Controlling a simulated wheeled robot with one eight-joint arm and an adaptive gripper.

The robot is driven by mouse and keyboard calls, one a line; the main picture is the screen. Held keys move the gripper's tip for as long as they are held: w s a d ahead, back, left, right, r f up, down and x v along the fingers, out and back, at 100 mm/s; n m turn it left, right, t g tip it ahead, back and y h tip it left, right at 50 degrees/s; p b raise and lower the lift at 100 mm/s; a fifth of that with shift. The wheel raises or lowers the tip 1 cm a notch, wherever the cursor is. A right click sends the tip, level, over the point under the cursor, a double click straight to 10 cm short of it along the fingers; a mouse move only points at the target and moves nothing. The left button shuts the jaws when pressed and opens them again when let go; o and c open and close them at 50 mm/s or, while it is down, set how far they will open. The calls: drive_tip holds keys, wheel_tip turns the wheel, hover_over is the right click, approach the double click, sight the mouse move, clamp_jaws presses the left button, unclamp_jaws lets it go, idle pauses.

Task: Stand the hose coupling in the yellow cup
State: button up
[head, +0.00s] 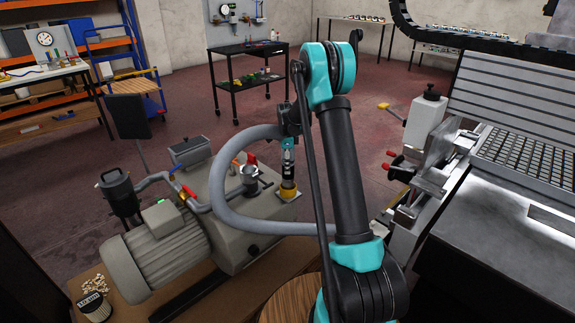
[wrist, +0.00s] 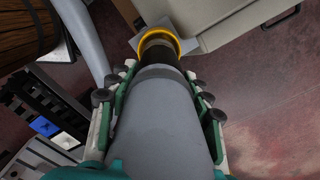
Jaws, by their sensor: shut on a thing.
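The hose coupling (wrist: 158,58) is a dark cylinder at the end of a thick grey hose section (wrist: 155,120). My gripper (wrist: 158,80) is shut around it, one finger on each side, and it points down in the head view (head: 288,156). The yellow cup (head: 289,194) stands on the grey pump unit, directly under my gripper. In the wrist view the yellow cup's rim (wrist: 176,38) rings the coupling's far end. The coupling looks upright in the head view, its dark lower end (head: 288,182) at the cup's mouth. I cannot tell how deep it sits.
A grey hose (head: 222,190) loops left of my arm. The pump (head: 165,245) and a red-handled valve (head: 251,165) stand left of the cup. The grid table (head: 520,155) is on the right. Open red floor lies behind.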

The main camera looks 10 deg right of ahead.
drive_tip(key=o, duration=1.7)
wheel_tip(320, 180, up, 12)
drive_tip(key=s+d+f+n+t, duration=0.1)
drive_tip(key=s+n, duration=0.5)
drive_tip(key=s, duration=0.8)
drive_tip(key=s+d+f+n+t, duration=0.1)
drive_tip(key=s+n, duration=0.6)
drive_tip(key=s, duration=0.7)
drive_tip(key=s+d+f+n+t, duration=0.2)
drive_tip(key=s+n, duration=0.4)
drive_tip(key=s, duration=0.7)
drive_tip(key=shift+s+d+f+n, duration=0.2)
drive_tip(key=shift+s+f+n, duration=0.2)
drive_tip(key=shift+f, duration=0.15)
